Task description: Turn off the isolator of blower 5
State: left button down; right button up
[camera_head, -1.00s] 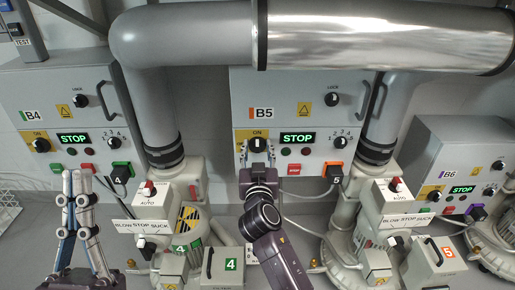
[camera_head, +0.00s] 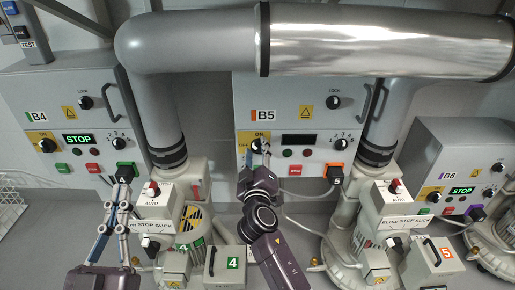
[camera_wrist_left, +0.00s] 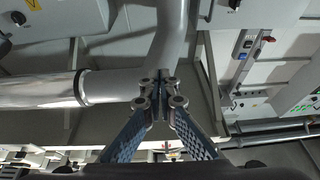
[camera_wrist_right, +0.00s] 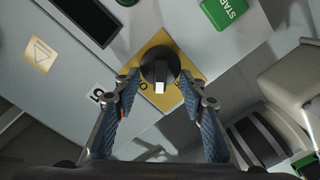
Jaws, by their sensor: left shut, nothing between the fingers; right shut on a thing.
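The grey B5 box (camera_head: 300,90) stands in the middle of the head view. Its isolator is a black knob on a yellow plate (camera_head: 262,134) at the box's lower left. My right gripper (camera_head: 262,151) is at this knob. In the right wrist view the isolator knob (camera_wrist_right: 160,68) sits between the fingertips of my right gripper (camera_wrist_right: 160,82), which is shut on it. The B5 display (camera_head: 298,140) is dark. My left gripper (camera_head: 123,190) is shut and empty, in front of blower 4's area; it also shows in the left wrist view (camera_wrist_left: 161,88).
The B4 box (camera_head: 70,110) at left and B6 box (camera_head: 470,165) at right have lit STOP displays. A large pipe (camera_head: 200,45) runs above. Blower 4's filter box (camera_head: 228,262) and blower 5's filter box (camera_head: 432,258) stand low in front.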

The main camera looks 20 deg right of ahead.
jog(key=n, duration=0.2)
jog(key=n+p, duration=0.1)
jog(key=n, duration=0.1)
jog(key=shift+w+a+f+n, duration=0.1)
jog(key=shift+a+n, duration=0.05)
jog(key=shift+n, duration=0.25)
jog(key=n, duration=0.1)
jog(key=n+p, duration=0.1)
jog(key=n, duration=0.1)
jog(key=shift+f+n+p, duration=0.25)
jog(key=shift+n+p, duration=0.1)
jog(key=shift+n, duration=0.05)
pick_arm(q)
notch_tip(320, 180, down, 16)
jog(key=s+a+g+y, duration=0.1)
jog(key=a+g+y, duration=0.1)
jog(key=g, duration=0.6)
jog(key=shift+a+y, duration=0.2)
jog(key=shift+y, duration=0.3)
pick_arm(e)
jog(key=shift+f+n, duration=0.1)
jog(key=shift+n, duration=0.4)
jog(key=o, duration=1.1)
jog(key=shift+o, duration=0.2)
jog(key=v, duration=1.2)
